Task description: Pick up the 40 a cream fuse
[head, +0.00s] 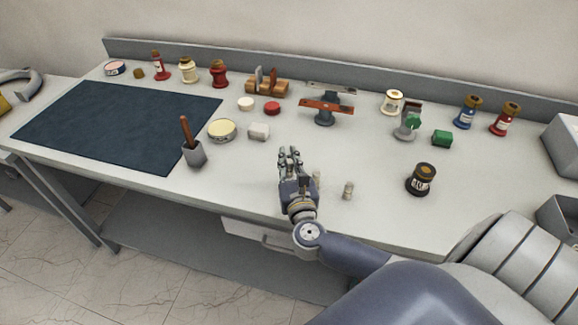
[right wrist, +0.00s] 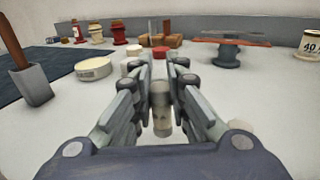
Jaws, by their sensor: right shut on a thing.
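My right gripper (head: 290,153) is low over the front middle of the bench. In the right wrist view its fingers (right wrist: 160,82) are closed around a small cream cylindrical fuse (right wrist: 161,108), which stands upright between them. The fingers mostly hide this fuse in the head view, and I cannot read a rating on it. A similar small cream fuse (head: 316,178) is just right of the gripper, and another (head: 348,190) stands farther right. My left gripper is out of view.
A white block (head: 259,131), a round tin (head: 222,130) and a grey cup with a brown handle (head: 194,152) are to the left. A red bar on a stand (head: 326,107) is behind. A dark mat (head: 118,125) covers the left.

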